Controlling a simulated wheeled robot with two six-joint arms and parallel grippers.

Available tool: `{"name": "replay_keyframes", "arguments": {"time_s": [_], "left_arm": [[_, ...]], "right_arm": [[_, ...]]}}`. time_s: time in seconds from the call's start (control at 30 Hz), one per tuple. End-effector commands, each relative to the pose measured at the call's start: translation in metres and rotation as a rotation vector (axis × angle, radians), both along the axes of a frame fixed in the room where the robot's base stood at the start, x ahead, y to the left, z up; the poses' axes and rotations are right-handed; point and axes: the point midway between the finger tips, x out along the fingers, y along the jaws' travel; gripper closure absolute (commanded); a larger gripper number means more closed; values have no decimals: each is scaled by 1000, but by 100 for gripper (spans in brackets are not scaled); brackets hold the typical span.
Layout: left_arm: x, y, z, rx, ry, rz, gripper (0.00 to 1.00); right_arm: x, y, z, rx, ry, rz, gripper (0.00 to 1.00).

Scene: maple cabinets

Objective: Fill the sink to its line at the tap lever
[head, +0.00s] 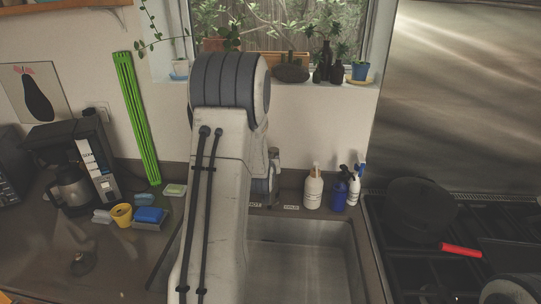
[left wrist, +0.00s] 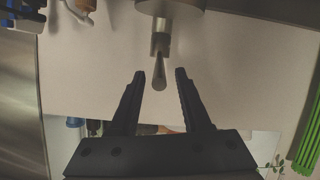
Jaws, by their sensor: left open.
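The sink (head: 305,262) is a grey basin set in the dark counter; its visible floor shows no clear water, and I cannot make out a fill line. The tap (head: 273,172) stands behind it, mostly hidden by my left arm. In the left wrist view, the picture is upside down: the tap body (left wrist: 170,5) is at the top and its slim metal lever (left wrist: 160,65) points down. My left gripper (left wrist: 161,74) is open, with one finger on each side of the lever's tip in the picture. No contact shows. The head view hides this gripper. My right gripper is not in view.
A white bottle (head: 313,191), a blue bottle (head: 339,194) and a spray bottle (head: 355,188) stand right of the tap. A stove with a dark pan (head: 420,208) is at right. Sponges, a yellow cup (head: 122,214) and a coffee maker (head: 75,170) are at left.

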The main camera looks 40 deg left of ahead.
Motion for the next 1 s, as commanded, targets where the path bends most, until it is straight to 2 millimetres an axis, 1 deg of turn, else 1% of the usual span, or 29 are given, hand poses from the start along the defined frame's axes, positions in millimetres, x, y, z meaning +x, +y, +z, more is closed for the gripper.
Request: {"name": "replay_keyframes", "arguments": {"time_s": [0.03, 0.23, 0.4, 0.63, 0.67, 0.7, 0.73, 0.77, 1.0], "left_arm": [[6, 4, -2, -1, 3, 0, 52], [22, 13, -10, -1, 2, 1, 52], [27, 16, -13, -1, 1, 0, 52], [27, 16, -13, -1, 1, 0, 52], [27, 16, -13, 0, 1, -1, 64], [27, 16, -13, 0, 1, -1, 79], [27, 16, -13, 0, 1, -1, 90], [27, 16, -13, -1, 1, 0, 100], [27, 16, -13, -1, 1, 0, 100]], "right_arm": [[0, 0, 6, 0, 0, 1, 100], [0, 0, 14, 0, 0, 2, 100], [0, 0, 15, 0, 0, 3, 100], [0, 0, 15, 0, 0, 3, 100], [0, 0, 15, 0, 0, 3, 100], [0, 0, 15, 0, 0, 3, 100], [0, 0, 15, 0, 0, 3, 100], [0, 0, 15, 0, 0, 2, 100], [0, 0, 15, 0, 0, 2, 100]]}}
